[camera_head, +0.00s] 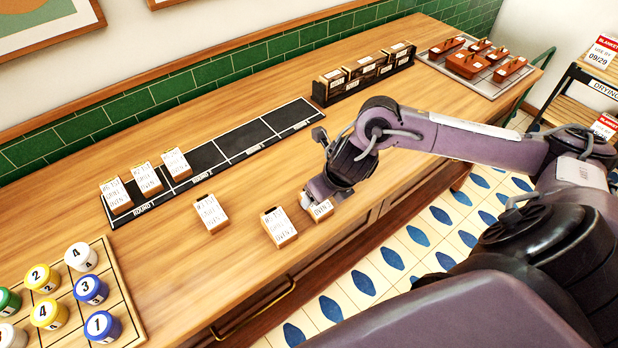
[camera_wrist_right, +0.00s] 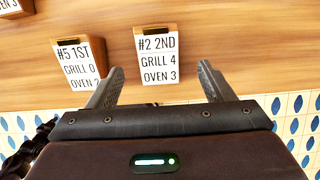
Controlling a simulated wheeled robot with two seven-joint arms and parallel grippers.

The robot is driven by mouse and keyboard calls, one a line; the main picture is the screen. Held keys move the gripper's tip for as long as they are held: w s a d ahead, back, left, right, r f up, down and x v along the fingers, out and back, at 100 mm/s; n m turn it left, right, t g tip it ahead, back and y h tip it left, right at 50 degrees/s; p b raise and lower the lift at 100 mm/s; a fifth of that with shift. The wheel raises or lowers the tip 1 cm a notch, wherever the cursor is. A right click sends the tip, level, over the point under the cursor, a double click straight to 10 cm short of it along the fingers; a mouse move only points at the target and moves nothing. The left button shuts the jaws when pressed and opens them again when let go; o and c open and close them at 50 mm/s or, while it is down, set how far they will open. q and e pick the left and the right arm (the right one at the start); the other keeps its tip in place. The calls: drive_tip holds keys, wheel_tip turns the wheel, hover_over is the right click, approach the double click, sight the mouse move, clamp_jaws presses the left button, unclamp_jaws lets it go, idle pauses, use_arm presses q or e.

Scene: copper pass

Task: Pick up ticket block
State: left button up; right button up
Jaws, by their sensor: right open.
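A wooden ticket block (camera_head: 320,210) with a white ticket stands near the counter's front edge, partly hidden by my right gripper in the head view. In the right wrist view this ticket block (camera_wrist_right: 158,62) reads "#2 2ND GRILL 4 OVEN 3". My right gripper (camera_wrist_right: 158,84) is open and empty, its fingertips spread to either side of the block's lower end. I cannot tell whether they touch it. A second ticket block (camera_head: 279,228), "#5 1ST" in the right wrist view (camera_wrist_right: 80,65), stands just left of it. My left gripper is not in view.
Another ticket block (camera_head: 211,213) stands farther left. Several blocks line the black round strip (camera_head: 203,158). A dark rack (camera_head: 364,74) of blocks stands behind. A tray of coloured pots (camera_head: 120,300) is at front left. A tray of red-brown items (camera_head: 490,88) is at far right.

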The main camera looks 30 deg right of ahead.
drive_tip(key=shift+a+f, duration=0.1)
drive_tip(key=shift+f, duration=0.6)
drive_tip(key=shift+w+f+p, duration=0.5)
drive_tip(key=shift+w+p, duration=0.05)
drive_tip(key=x, duration=0.3)
drive_tip(key=shift+w+r, duration=0.15)
drive_tip(key=shift+w, duration=0.1)
drive_tip(key=shift+w+f, duration=0.1)
drive_tip(key=shift+f, duration=0.25)
drive_tip(key=c, duration=1.1)
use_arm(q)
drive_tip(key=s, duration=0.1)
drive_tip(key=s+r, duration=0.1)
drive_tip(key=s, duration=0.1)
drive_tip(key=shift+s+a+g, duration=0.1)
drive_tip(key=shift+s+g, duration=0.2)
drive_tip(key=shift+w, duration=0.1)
use_arm(e)
drive_tip(key=shift+r, duration=0.1)
